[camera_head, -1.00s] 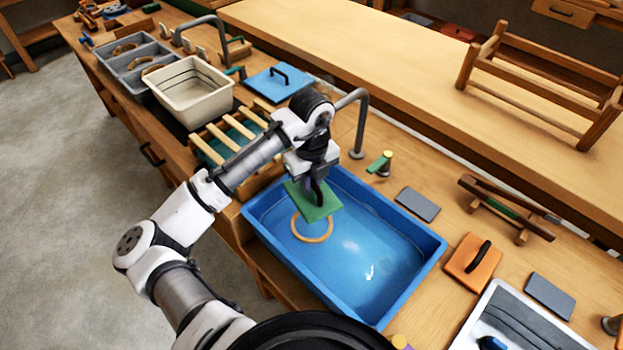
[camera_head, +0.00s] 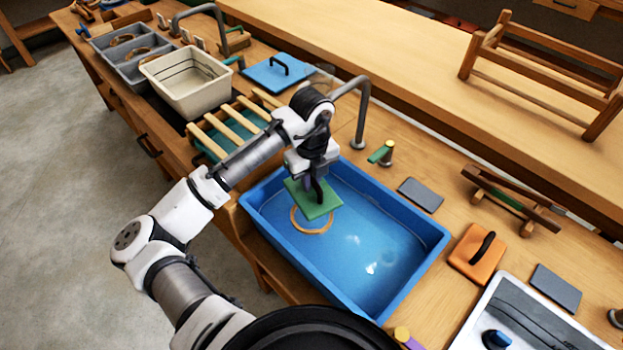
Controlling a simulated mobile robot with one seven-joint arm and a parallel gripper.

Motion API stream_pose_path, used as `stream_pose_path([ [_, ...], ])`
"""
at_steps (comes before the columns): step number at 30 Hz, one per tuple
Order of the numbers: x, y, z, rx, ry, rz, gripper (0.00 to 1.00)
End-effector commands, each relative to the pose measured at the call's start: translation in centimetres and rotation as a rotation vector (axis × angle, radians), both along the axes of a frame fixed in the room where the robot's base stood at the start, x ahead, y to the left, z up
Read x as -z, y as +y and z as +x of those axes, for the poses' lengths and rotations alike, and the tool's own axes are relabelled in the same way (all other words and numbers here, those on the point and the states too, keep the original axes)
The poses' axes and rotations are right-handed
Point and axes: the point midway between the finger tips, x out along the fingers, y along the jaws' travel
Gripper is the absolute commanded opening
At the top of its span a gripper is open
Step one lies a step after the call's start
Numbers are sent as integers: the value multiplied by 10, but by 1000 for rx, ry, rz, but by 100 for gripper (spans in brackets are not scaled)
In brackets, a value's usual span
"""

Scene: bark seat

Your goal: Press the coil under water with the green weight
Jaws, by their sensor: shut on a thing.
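The green weight (camera_head: 318,203) is a flat square plate with a dark handle. My gripper (camera_head: 316,188) is shut on that handle, with the plate hanging below it over the left part of the blue water basin (camera_head: 435,248). The tan coil (camera_head: 311,230) is a ring in the basin, under and in front of the plate. The plate covers the coil's far part in this view. I cannot tell whether the plate touches the coil, or how deep the coil lies.
A grey tap (camera_head: 362,115) stands behind the basin. A slatted rack (camera_head: 222,128) and a cream tub (camera_head: 190,85) are to the left. An orange block with a handle (camera_head: 476,252) and a pale tray (camera_head: 510,325) are to the right.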

Motion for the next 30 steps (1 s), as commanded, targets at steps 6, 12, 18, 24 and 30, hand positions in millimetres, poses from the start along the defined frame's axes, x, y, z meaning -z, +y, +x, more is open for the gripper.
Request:
stream_pose_path([
  [6, 7, 0, 0, 0, -1, -1, 0],
  [12, 16, 0, 0, 0, -1, 0, 0],
  [18, 24, 0, 0, 0, -1, 0, 0],
  [24, 33, 0, 0, 0, -1, 0, 0],
  [30, 42, 0, 0, 0, -1, -1, 0],
])
